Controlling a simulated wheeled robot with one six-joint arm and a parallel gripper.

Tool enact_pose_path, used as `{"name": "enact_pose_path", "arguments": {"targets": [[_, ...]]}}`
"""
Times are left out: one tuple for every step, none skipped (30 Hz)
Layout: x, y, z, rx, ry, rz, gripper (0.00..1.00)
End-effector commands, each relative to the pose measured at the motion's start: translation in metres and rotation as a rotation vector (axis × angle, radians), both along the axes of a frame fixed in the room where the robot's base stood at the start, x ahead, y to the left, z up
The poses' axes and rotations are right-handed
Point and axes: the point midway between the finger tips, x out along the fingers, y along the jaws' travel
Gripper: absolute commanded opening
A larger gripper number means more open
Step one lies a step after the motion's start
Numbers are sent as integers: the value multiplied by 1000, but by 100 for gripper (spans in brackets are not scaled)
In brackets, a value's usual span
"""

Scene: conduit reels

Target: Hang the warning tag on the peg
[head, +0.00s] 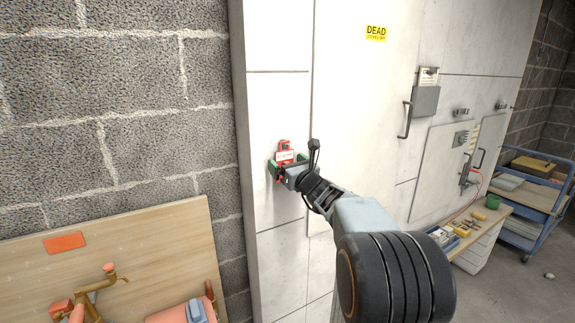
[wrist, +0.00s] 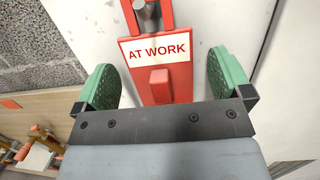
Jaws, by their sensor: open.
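The red warning tag (head: 285,152) is at the white cabinet's left panel in the head view. In the wrist view the tag (wrist: 160,82) shows a white label reading "AT WORK" and a raised red block below it. The grey metal peg (wrist: 146,8) shows at the top edge of the wrist view, inside the tag's upper opening; the top of the opening is cut off. My gripper (head: 287,165) is open around the tag. Its green finger pads (wrist: 166,78) stand on either side, with a visible gap to the tag on both sides.
The white cabinet (head: 350,75) has a handle (head: 406,119) and a grey document holder (head: 425,99) right of my arm. A wooden board with pipework (head: 150,250) stands lower left. A bench (head: 485,225) and blue cart (head: 535,205) are at right.

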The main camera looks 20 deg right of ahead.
Motion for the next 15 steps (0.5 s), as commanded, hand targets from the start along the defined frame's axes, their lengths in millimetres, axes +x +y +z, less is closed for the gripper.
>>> {"name": "enact_pose_path", "arguments": {"targets": [[0,0,0,0,0,0,97],[0,0,0,0,0,0,97],[0,0,0,0,0,0,97],[-1,0,0,0,0,0,97],[-2,0,-1,0,0,0,97],[-4,-1,-1,0,0,-1,97],[-6,-1,-2,0,0,-1,97],[-9,-2,-2,-1,0,-1,97],[-15,-3,-3,0,-1,-2,97],[-19,-4,-4,0,-2,-2,97],[-25,-5,-5,0,-2,-2,97],[-32,-6,-7,-1,-2,-3,97],[-38,-7,-8,-1,-1,-3,97],[-45,-8,-9,-2,-2,-4,97],[-53,-9,-11,0,-2,-3,97]]}}
